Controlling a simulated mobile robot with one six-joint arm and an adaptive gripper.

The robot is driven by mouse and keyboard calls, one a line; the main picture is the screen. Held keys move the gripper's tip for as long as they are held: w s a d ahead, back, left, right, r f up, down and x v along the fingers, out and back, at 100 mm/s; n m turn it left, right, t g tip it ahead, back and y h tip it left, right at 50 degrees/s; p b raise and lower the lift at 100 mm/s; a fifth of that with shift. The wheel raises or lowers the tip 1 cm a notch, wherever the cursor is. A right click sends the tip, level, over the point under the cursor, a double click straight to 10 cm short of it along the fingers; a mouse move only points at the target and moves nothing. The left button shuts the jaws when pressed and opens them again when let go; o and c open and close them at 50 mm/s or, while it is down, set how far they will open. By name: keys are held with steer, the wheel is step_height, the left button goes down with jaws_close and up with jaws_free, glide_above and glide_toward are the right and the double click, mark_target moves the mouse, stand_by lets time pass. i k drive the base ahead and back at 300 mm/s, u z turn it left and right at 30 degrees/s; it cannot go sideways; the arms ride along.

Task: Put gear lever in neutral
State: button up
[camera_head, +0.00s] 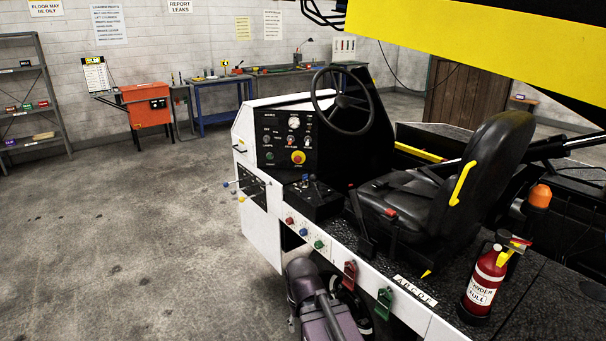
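The belt loader's driving station stands in the middle of the view. A black console box (315,203) sits left of the seat, below the steering wheel. A short lever with a dark knob (314,182) rises from this box, with a small blue-topped control (305,179) beside it. A longer black lever with a red top (352,187) stands between the box and the seat. I cannot tell from labels which one is the gear lever, nor its position. A purple-grey link of my arm shows at the bottom, below the loader's side. My gripper is not visible.
The steering wheel (343,101) overhangs the console, and the black seat (455,180) stands to its right. A red fire extinguisher (483,284) stands at the right. A yellow beam (480,40) crosses above. The concrete floor (140,230) at left is open.

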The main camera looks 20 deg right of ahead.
mark_target(312, 178)
steer(key=z, duration=0.05)
steer(key=i, duration=1.2)
steer(key=z, duration=0.45)
